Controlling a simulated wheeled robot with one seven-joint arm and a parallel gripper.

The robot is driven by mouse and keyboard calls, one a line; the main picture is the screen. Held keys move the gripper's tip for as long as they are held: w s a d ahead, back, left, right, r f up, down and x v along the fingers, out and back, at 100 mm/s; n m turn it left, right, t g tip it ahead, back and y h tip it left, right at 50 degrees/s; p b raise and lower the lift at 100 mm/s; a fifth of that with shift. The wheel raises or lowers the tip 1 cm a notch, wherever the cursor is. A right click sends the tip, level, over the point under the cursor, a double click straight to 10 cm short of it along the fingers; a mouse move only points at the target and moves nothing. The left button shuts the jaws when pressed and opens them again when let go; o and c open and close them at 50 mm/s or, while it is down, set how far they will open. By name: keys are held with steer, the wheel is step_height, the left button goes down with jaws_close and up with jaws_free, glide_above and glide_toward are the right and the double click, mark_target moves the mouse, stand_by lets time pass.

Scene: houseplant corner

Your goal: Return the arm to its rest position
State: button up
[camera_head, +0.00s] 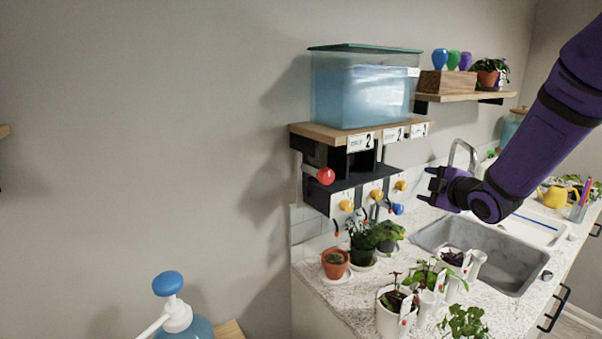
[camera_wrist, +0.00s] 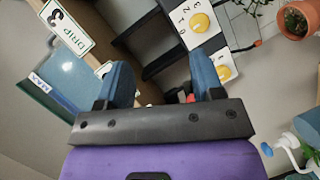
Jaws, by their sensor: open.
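My purple arm reaches in from the upper right in the head view. My gripper (camera_head: 432,185) is open and empty, to the right of the shelf unit with yellow knobs and above the counter near the sink. In the wrist view my gripper (camera_wrist: 158,85) shows its two blue finger pads spread apart, with nothing between them. Behind the fingers are a white dial plate with a yellow knob (camera_wrist: 199,23) and a "DRIP 3" label (camera_wrist: 68,27).
A water tank (camera_head: 365,95) stands on the shelf unit (camera_head: 345,185), which has a red knob (camera_head: 325,175) on its side. Potted plants (camera_head: 335,262) crowd the counter below. The sink (camera_head: 490,250) and faucet (camera_head: 463,152) are at the right. A pump bottle (camera_head: 175,310) stands in front.

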steer(key=s+d+r+m+g+h, duration=0.1)
steer(key=s+d+r+m+h, duration=0.15)
steer(key=s+r+m, duration=0.3)
steer(key=s+a+r+m+g+h, duration=0.1)
steer(key=s+m+g, duration=0.3)
steer(key=s, duration=1.2)
steer(key=s+a+r+m+g, duration=0.2)
steer(key=s+m, duration=0.5)
steer(key=s, duration=0.8)
steer(key=shift+s+a+r+g+h, duration=0.15)
steer(key=shift+s+a+g+h, duration=0.3)
steer(key=shift+g, duration=0.75)
steer(key=shift+w+a+m, duration=0.1)
steer(key=shift+m, duration=0.15)
